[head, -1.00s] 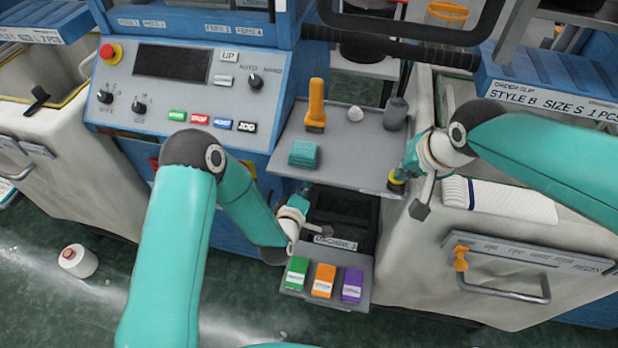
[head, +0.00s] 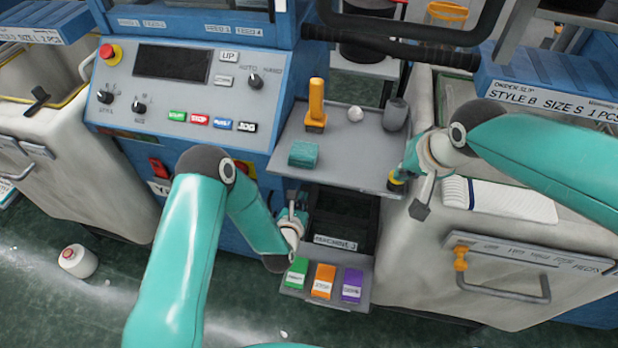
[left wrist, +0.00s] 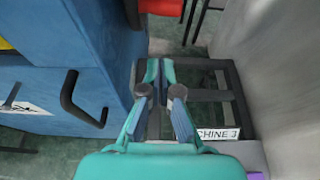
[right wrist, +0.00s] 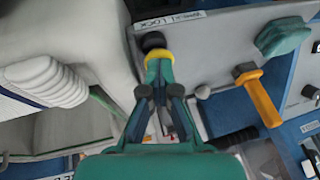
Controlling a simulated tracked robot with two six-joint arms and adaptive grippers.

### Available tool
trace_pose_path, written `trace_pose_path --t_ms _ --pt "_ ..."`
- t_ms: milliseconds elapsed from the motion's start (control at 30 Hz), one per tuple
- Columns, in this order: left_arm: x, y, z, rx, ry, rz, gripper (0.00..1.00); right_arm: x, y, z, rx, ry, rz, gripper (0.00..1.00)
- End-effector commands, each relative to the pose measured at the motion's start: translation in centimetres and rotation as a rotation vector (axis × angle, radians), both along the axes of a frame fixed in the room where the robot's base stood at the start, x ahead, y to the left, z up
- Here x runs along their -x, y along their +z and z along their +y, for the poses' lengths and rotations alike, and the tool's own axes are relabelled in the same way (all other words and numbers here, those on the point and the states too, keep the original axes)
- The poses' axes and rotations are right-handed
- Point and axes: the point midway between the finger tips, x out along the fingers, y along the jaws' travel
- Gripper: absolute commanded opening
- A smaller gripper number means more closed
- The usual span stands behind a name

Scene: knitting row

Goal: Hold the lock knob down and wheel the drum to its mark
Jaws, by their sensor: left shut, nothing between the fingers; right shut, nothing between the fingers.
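The lock knob (right wrist: 154,41) is black with a yellow collar, at the corner of the grey shelf beside a label reading LOCK. It also shows in the head view (head: 396,184). My right gripper (right wrist: 158,66) is shut, with its fingertips at the collar; how far down the knob is, I cannot tell. My left gripper (head: 292,203) is shut and empty below the shelf, between the blue cabinet and a dark frame. In the left wrist view its fingertips (left wrist: 159,68) touch nothing I can make out.
The grey shelf (head: 350,165) carries an orange-handled tool (head: 315,106), a teal piece (head: 303,154) and a grey cylinder (head: 395,114). A black handle (left wrist: 75,100) juts from the blue cabinet near my left gripper.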

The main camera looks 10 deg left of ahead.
Motion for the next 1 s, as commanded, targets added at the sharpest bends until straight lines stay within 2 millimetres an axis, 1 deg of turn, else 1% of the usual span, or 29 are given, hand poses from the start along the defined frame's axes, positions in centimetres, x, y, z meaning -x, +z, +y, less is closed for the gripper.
trace_pose_path --t_ms 33,100,167,267,367,600,733,800,1000 --pt "0.3 -0.9 0.1 -0.001 0.003 0.014 0.00 0.1 -0.3 0.0 0.002 0.002 0.006 0.00" --pt "0.3 -1.5 0.1 0.000 0.004 0.022 0.00 0.1 -0.3 0.0 0.002 0.002 0.006 0.00" --pt "-0.1 -1.8 0.2 -0.001 0.005 0.024 0.00 0.1 -0.3 0.0 0.002 0.002 0.006 0.00" --pt "-1.2 -2.1 0.2 -0.002 0.006 0.022 0.00 0.1 -0.3 0.0 0.002 0.002 0.006 0.00" --pt "-2.6 -2.7 0.2 -0.003 0.004 0.023 0.00 0.1 -0.3 0.0 0.002 0.002 0.006 0.00" --pt "-6.9 -4.4 0.3 -0.004 0.005 0.022 0.00 0.1 -0.3 0.0 0.002 0.002 0.006 0.00" --pt "-8.9 -5.2 0.3 -0.004 0.004 0.022 0.00 0.1 -0.3 0.0 0.002 0.001 0.005 0.00" --pt "-8.9 -3.5 0.2 -0.004 0.003 0.021 0.00 0.1 -0.3 0.0 0.002 0.001 0.005 0.00" --pt "-8.9 -1.5 0.2 -0.004 0.003 0.024 0.00 0.1 -0.3 0.0 0.002 0.001 0.005 0.00"
